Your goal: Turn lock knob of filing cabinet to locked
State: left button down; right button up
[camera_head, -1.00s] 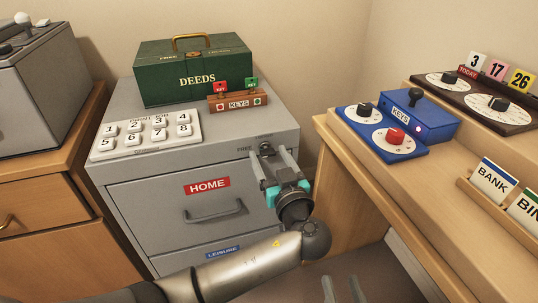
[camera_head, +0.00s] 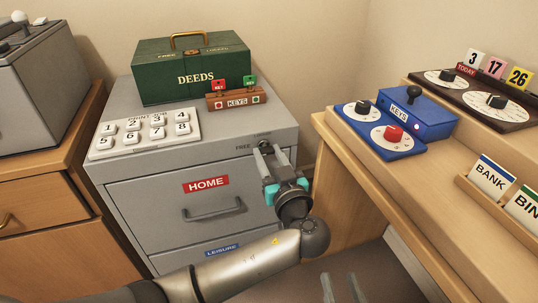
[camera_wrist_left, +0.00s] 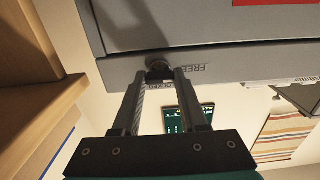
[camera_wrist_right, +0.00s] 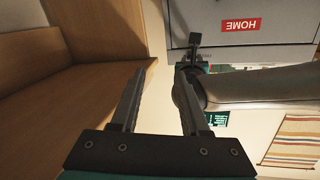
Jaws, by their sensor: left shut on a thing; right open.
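The grey filing cabinet (camera_head: 150,190) has a small dark lock knob (camera_head: 264,143) at the upper right of its front. The knob also shows in the left wrist view (camera_wrist_left: 158,66), between the fingertips. A FREE label (camera_wrist_left: 188,68) is beside it, and another label below it is partly hidden. My left gripper (camera_head: 269,150) is shut on the knob, one finger on each side. The knob's pointer direction cannot be told. My right gripper (camera_head: 341,288) is open and empty, low in front of the cabinet; its fingers also show in the right wrist view (camera_wrist_right: 158,105).
A green DEEDS box (camera_head: 190,70), a KEYS rack (camera_head: 222,103) and a white button panel (camera_head: 145,142) stand on the cabinet top. A wooden desk (camera_head: 365,165) with a blue dial box (camera_head: 430,120) is close on the right. A wooden cabinet (camera_head: 45,185) stands left.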

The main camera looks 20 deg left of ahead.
pick_arm(q)
jog(key=shift+r+m+p, duration=0.1)
jog(key=shift+m+p, duration=0.6)
jog(key=shift+m, duration=0.4)
jog(key=shift+m+p, duration=0.45)
jog(key=shift+m, duration=0.45)
jog(key=m+p, duration=0.2)
jog(key=m, duration=0.2)
jog(key=shift+m, duration=0.3)
jog(key=m+p, duration=0.2)
jog(key=m, duration=0.1)
jog(key=shift+m, duration=0.3)
pick_arm(e)
jog(key=s+d+f+g+h, duration=0.1)
jog(key=s+d+g+h, duration=0.15)
jog(key=d+g, duration=0.3)
jog(key=s+d+f+g+h, duration=0.1)
jog(key=s+d+g+h, duration=0.15)
jog(key=d+g, duration=0.3)
pick_arm(q)
jog(key=m+p, duration=0.2)
jog(key=m, duration=0.1)
jog(key=shift+a+m+p, duration=0.1)
jog(key=shift+m+p, duration=0.45)
jog(key=shift+m, duration=0.95)
pick_arm(e)
notch_tip(320, 180, down, 7)
jog(key=g, duration=0.1)
jog(key=shift+h, duration=0.4)
jog(key=shift+w+r, duration=0.1)
